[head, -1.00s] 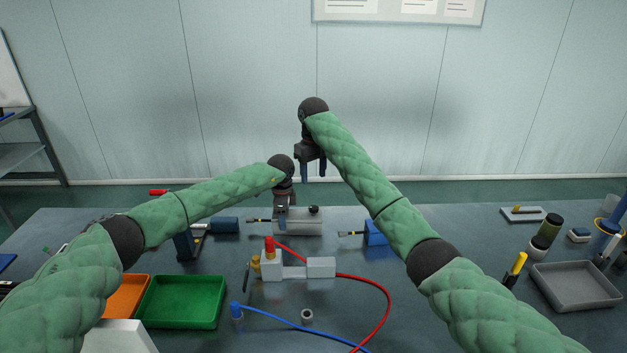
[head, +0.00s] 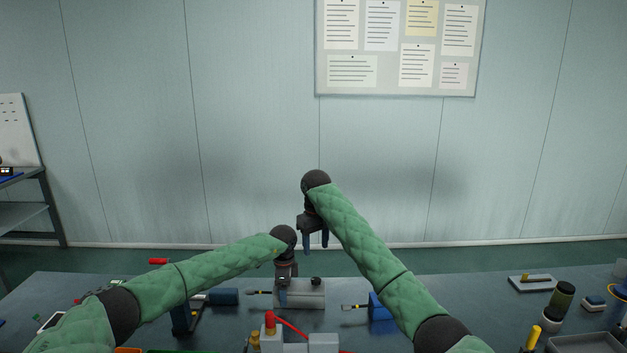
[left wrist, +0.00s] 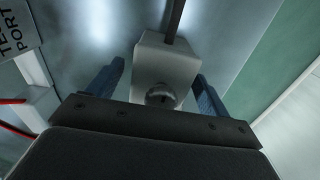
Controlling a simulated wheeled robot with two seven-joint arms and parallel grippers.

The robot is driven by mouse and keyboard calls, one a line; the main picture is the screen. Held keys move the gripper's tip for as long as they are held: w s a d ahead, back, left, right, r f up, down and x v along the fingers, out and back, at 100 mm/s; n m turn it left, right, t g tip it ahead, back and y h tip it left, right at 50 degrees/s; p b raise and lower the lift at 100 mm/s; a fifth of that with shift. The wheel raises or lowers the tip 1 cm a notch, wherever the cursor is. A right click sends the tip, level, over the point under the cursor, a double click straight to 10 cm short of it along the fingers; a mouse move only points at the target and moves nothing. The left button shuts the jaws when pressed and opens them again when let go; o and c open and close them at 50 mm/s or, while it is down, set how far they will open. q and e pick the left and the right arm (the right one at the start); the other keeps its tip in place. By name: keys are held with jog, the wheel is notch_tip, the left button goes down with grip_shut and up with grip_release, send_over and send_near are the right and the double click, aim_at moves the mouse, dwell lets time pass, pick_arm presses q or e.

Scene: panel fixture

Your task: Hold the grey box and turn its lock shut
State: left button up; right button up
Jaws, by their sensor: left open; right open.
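The grey box (head: 305,295) lies on the table in the middle of the head view, with a dark round knob (head: 316,281) on top. My left gripper (head: 283,298) is at its left end. In the left wrist view a light grey box (left wrist: 168,62) with a round, slotted lock (left wrist: 160,96) stands between the open blue fingers (left wrist: 158,85), with gaps at both sides. My right gripper (head: 315,241) is open and empty, pointing down, higher than the box and apart from it.
A blue block (head: 380,308) and a dark-tipped tool (head: 354,307) are right of the box. A white fixture (head: 322,343) with a red hose stands in front. A blue cylinder (head: 224,297) lies to the left. A grey tray (head: 585,342) is at the right.

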pick_arm(q)
notch_tip(320, 180, up, 12)
jog(key=shift+f, duration=0.1)
jog(key=shift+w+a+r+p, duration=0.15)
jog(key=shift+a+r, duration=0.35)
jog(key=shift+a, duration=0.35)
jog(key=shift+s+a+r+p, duration=0.1)
jog(key=shift+a+r, duration=0.45)
jog(key=shift+a, duration=0.3)
jog(key=shift+w+a+r+p, duration=0.15)
jog(key=shift+a+r, duration=0.35)
jog(key=shift+a, duration=0.35)
